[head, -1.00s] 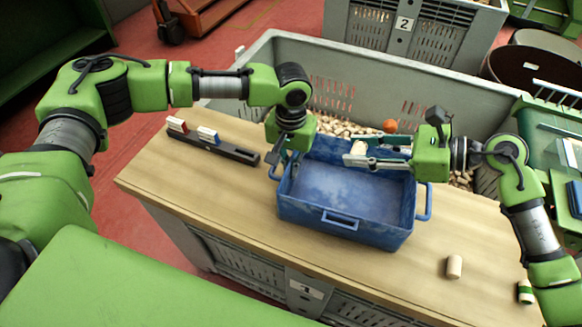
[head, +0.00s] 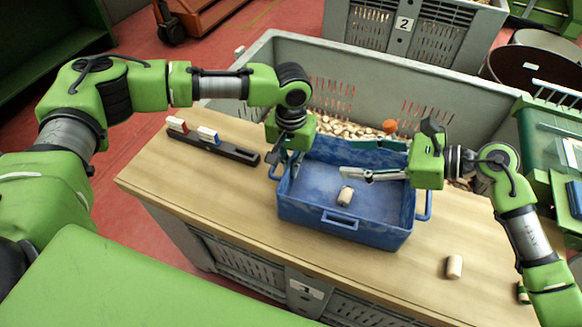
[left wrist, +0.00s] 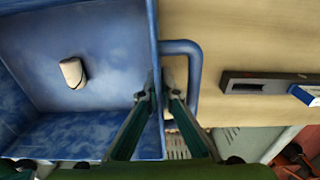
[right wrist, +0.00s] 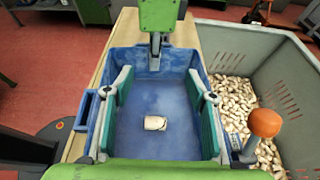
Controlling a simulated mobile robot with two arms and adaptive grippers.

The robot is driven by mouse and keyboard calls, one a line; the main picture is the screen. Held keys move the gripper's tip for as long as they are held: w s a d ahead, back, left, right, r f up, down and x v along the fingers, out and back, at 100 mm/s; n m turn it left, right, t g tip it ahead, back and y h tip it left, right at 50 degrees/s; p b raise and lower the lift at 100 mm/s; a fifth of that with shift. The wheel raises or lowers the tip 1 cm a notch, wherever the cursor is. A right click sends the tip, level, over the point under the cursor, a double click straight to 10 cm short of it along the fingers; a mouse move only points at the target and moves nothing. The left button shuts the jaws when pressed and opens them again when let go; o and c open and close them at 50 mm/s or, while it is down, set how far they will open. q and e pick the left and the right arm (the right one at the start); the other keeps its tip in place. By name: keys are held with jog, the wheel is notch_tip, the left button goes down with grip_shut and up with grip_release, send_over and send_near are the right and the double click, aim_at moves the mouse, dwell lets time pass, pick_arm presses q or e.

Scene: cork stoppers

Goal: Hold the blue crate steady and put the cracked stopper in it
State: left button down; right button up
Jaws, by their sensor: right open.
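The blue crate (head: 300,208) stands on the wooden table. A pale stopper (head: 346,195) lies inside it on the floor; it also shows in the left wrist view (left wrist: 73,73) with a dark line along one side, and in the right wrist view (right wrist: 155,123). My left gripper (left wrist: 158,97) is closed on the crate's left wall beside the handle, one finger inside and one outside. My right gripper (right wrist: 161,95) is open and empty above the crate, its fingers wide apart, with the stopper below between them.
A plain stopper (head: 454,267) and a green-banded one (head: 523,293) stand on the table at right. A dark rack (head: 228,148) with red-white and blue-white blocks lies at left. Behind, a grey bin (head: 440,85) holds many stoppers.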

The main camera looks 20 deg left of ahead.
jog(key=v, duration=1.2)
pick_arm(q)
jog(key=c, duration=2.2)
grip_release()
jog(key=shift+r, duration=0.1)
notch_tip(320, 180, up, 12)
jog(key=shift+f, duration=0.1)
